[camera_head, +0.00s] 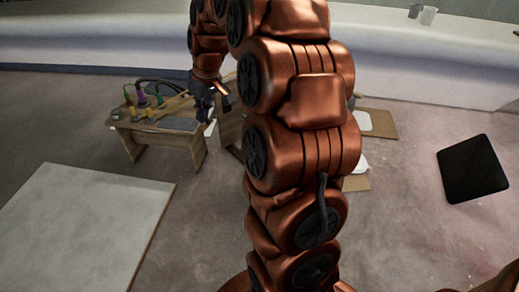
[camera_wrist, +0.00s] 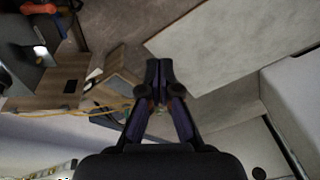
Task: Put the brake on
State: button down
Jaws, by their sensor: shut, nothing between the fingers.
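My gripper (camera_wrist: 159,68) is in the middle of the wrist view, its two dark fingers together at the tips with nothing between them. I cannot make out a brake in either view. The wooden bench (camera_head: 153,140) stands left of my arm in the head view, with several purple, green and yellow items on its top. In the wrist view a wooden piece of furniture (camera_wrist: 48,90) is at the left, apart from the fingers.
A large pale panel (camera_head: 78,230) lies on the floor at the left; the wrist view shows a pale panel too (camera_wrist: 225,50). A black mat (camera_head: 472,168) lies at the right. Brown sheets (camera_head: 380,122) lie behind my arm. A long white structure (camera_head: 430,60) runs along the back.

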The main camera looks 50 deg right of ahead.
jog(key=w+d+f+t+h+b, duration=0.1)
jog(key=w+d+f+b, duration=0.2)
jog(key=d+f+b, duration=0.3)
jog(key=w+d+f+m+t+h+b, duration=0.1)
jog(key=w+d+f+b, duration=0.2)
jog(key=d+f+b, duration=0.4)
jog(key=d+f, duration=0.4)
jog(key=d, duration=0.3)
jog(key=d+f, duration=0.3)
jog(key=d, duration=0.5)
jog(key=shift+f, duration=0.35)
jog(key=shift+f, duration=0.1)
jog(key=shift+s+f+b, duration=0.15)
jog(key=shift+f+b, duration=1.2)
jog(key=shift+f, duration=1.15)
jog(key=shift+s+f+b, duration=0.15)
jog(key=shift+f+b, duration=1.2)
jog(key=shift+f, duration=1.15)
jog(key=shift+a, duration=0.15)
